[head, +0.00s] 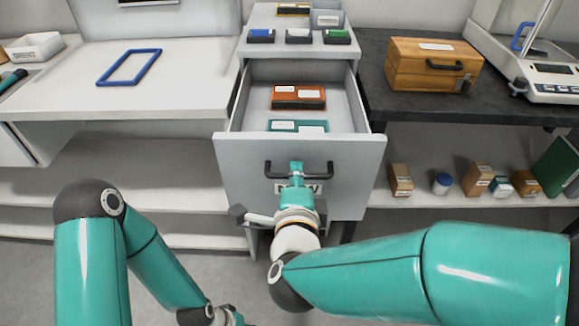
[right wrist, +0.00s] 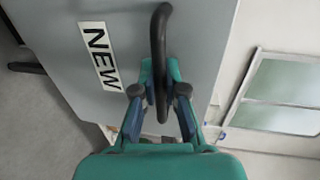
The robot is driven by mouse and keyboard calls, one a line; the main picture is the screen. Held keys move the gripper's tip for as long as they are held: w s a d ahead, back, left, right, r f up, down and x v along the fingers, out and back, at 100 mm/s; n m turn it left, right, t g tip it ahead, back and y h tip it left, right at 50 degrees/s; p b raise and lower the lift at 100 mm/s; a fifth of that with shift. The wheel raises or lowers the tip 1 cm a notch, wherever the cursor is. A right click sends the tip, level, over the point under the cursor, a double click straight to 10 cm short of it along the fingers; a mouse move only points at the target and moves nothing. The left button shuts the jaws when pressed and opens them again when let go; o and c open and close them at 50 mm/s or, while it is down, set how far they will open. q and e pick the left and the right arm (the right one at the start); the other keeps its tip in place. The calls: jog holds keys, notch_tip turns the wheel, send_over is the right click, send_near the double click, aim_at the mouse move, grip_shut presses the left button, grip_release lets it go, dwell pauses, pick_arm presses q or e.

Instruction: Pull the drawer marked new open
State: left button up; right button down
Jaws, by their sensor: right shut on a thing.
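The grey drawer (head: 240,165) stands open under the small cabinet top in the head view, and its inside shows. A label reading NEW (right wrist: 98,55) is on its front in the right wrist view. The dark bar handle (head: 325,170) runs across the front above the label; it also shows in the right wrist view (right wrist: 159,30). My right gripper (head: 297,172) is shut on the handle, with a finger on each side of it (right wrist: 158,100). Inside the drawer lie an orange box (head: 298,97) and a teal box (head: 297,126). My left gripper (head: 225,316) is low at the bottom edge, partly cut off.
A white table with a blue frame (head: 130,67) is on the left. A dark table (head: 400,105) on the right holds a wooden box (head: 430,65) and a balance (head: 545,80). Small boxes and a jar (head: 441,184) stand on the shelf below. Small boxes (head: 299,36) sit above the drawer.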

jog(key=shift+s+f, duration=0.2)
jog(key=shift+f, duration=0.05)
jog(key=c, duration=1.2)
grip_release()
jog(key=shift+w, duration=0.1)
jog(key=shift+r, duration=0.1)
jog(key=shift+r, duration=0.15)
